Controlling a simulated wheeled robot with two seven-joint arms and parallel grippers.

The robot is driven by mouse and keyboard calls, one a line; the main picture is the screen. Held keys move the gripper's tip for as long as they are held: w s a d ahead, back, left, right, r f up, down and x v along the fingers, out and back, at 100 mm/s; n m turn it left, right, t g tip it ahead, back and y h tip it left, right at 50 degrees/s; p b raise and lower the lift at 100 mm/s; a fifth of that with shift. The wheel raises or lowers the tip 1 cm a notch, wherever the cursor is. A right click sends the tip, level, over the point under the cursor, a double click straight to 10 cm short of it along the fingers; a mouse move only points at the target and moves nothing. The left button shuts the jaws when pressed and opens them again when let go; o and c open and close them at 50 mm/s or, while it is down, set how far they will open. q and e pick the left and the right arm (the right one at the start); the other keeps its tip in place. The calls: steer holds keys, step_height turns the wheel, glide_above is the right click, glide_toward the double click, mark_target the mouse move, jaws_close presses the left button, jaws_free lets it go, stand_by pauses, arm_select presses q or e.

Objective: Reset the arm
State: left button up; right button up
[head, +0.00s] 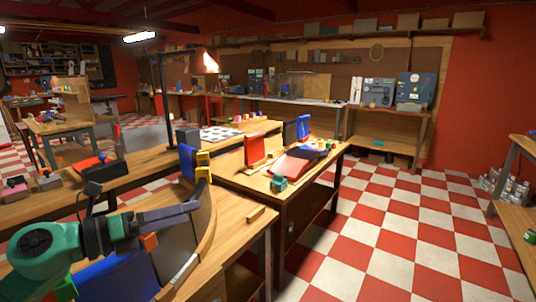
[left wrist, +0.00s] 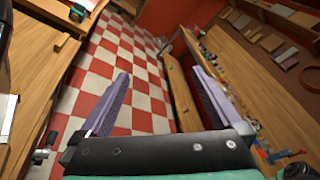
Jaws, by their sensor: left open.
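My left arm with its green wrist comes in from the lower left of the head view. Its gripper (head: 192,210) has purple-grey fingers pointing right, above the near wooden table. In the left wrist view the two fingers of the left gripper (left wrist: 160,82) stand wide apart, with nothing between them; only the distant checkered floor and benches show there. In the head view the fingers are in front of or beside a curved dark panel (head: 205,235) on the near table; I cannot tell whether they touch it. My right gripper is not in view.
Yellow blocks (head: 203,165) stand near the curved panel. Checkered floor (head: 385,235) at right is clear.

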arm_select(q)
steer(key=w+a+f+n+t+y, duration=0.2)
steer(key=a+f+n+t+y, duration=0.25)
steer(key=n, duration=0.65)
steer(key=w+a+f+n+t+y, duration=0.25)
steer(key=n+y, duration=0.35)
steer(key=n, duration=0.5)
steer(key=s+a+f+n+g+y, duration=0.2)
steer(key=s+f+n, duration=0.15)
steer(key=f, duration=0.35)
steer(key=s+a+f+n+g+y, duration=0.2)
steer(key=s+f+n, duration=0.15)
steer(key=f, duration=0.25)
steer(key=s+d+f+n+g+h, duration=0.1)
steer(key=s+d+f+n+g, duration=0.3)
steer(key=s+f, duration=0.45)
steer(key=s+d+f+n+g+h, duration=0.1)
steer(key=s+d+f+n+g, duration=0.1)
steer(key=s+f+g, duration=0.6)
step_height(320, 180, down, 20)
steer(key=s+p, duration=0.1)
steer(key=s, duration=0.2)
steer(key=s+a+f+p, duration=0.1)
steer(key=s+a+f, duration=0.2)
steer(key=s+f, duration=1)
steer(key=s, duration=0.3)
steer(key=shift+s+f+g, duration=0.2)
steer(key=shift+f+g, duration=0.1)
